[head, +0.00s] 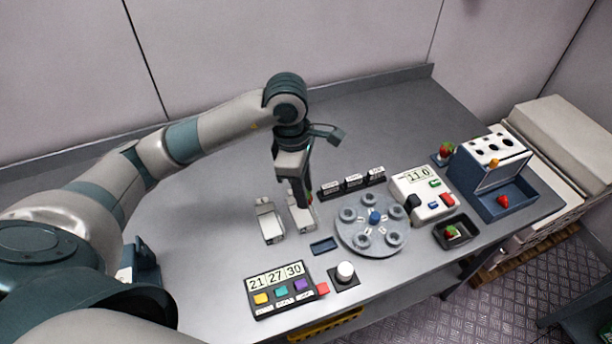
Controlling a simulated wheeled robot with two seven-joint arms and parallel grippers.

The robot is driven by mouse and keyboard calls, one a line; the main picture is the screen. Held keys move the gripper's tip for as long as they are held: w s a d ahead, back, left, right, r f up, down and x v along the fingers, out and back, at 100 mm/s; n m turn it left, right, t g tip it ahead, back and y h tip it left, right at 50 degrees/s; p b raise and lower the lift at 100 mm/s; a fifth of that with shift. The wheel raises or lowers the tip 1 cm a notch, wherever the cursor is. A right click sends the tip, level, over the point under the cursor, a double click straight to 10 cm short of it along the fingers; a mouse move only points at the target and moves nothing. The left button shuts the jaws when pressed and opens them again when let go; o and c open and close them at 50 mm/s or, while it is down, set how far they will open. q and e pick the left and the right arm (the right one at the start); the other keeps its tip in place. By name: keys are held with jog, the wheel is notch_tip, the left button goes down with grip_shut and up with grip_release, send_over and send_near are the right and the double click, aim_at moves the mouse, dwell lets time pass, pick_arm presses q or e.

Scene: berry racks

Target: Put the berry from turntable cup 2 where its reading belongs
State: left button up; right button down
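The grey turntable (353,241) stands right of centre, with several grey cups around a blue hub (375,217). I see no berry clearly in its cups, and the cup numbers are too small to read. My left gripper (287,222) points down left of the turntable, its two pale fingers apart. I see nothing held between them. A small red and green spot (310,198) shows beside the right finger, mostly hidden. The white meter (409,186) behind the turntable's right side appears to display 11.0. My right gripper is not in view.
A panel (265,311) reads 21, 27, 30, beside a white knob (345,269). Berries sit on a dark pad (437,160), in a black tray (467,238), and in a blue holed rack's front bin (519,207).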

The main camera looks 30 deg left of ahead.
pick_arm(q)
jog(key=shift+d, duration=0.1)
jog(key=shift+f, duration=0.15)
jog(key=shift+f+b, duration=0.65)
jog(key=shift+f, duration=0.6)
jog(key=shift+f+b, duration=1.45)
jog(key=shift+b, duration=0.45)
jog(key=o, duration=0.7)
jog(key=shift+r, duration=0.1)
jog(key=shift+r+p, duration=1.5)
jog(key=shift+r, duration=1.45)
